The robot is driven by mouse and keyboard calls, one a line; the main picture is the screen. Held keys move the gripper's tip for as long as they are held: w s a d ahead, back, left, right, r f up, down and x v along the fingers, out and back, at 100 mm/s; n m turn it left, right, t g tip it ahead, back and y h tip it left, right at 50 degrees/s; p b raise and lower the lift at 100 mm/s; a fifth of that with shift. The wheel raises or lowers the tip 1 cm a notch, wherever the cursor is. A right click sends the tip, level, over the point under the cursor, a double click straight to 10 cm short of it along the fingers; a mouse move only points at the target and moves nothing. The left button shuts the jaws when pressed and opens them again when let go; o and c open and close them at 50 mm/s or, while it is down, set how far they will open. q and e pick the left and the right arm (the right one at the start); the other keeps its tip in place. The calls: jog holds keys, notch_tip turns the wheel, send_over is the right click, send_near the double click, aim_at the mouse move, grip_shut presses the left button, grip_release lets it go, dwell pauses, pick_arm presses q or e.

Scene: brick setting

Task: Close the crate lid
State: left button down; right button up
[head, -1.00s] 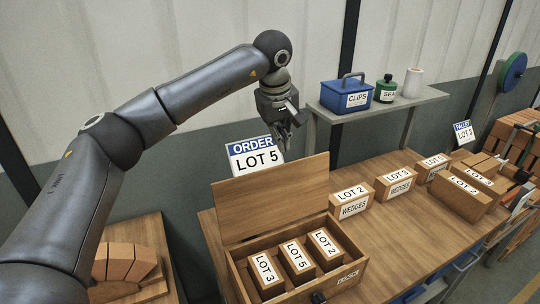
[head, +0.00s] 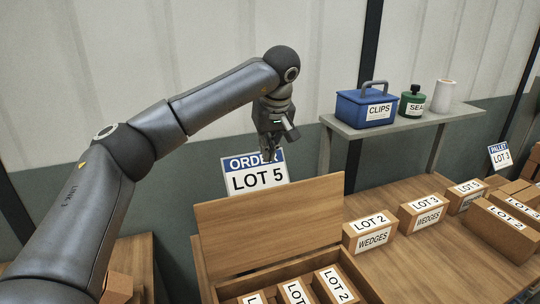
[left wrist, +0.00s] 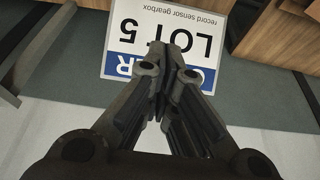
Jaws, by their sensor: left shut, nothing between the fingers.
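The wooden crate (head: 362,266) stands on the bench at the bottom of the head view, partly cut off by the frame edge. Its lid (head: 270,228) stands upright at the back, open. Several labelled boxes sit inside, among them LOT 5 (head: 296,292) and LOT 2 (head: 334,284). My left gripper (head: 270,155) is shut and empty, above the lid and in front of the ORDER LOT 5 sign. Its closed fingers (left wrist: 172,80) show in the left wrist view, with the sign behind them. My right gripper is not in view.
The ORDER LOT 5 sign (head: 254,175) stands behind the lid. LOT 2 wedges (head: 370,231) and LOT 3 wedges (head: 421,214) stand on the bench to the right. A shelf (head: 400,122) with a blue CLIPS box (head: 365,105) is at the back right.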

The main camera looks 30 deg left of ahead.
pick_arm(q)
jog(key=p+x, duration=0.1)
jog(key=x, duration=0.2)
jog(key=p+x, duration=0.1)
jog(key=x, duration=0.2)
jog(key=shift+s+a+f, duration=0.1)
jog(key=shift+a+f, duration=0.2)
jog(key=shift+f, duration=0.1)
jog(key=shift+d+f+p, duration=0.2)
jog(key=shift+f+p, duration=0.1)
jog(key=shift+p, duration=0.25)
jog(key=s+d+p, duration=0.1)
jog(key=s+d, duration=0.1)
jog(key=shift+s+d+f, duration=0.1)
jog(key=shift+s+d, duration=0.15)
jog(key=shift+w+f, duration=0.1)
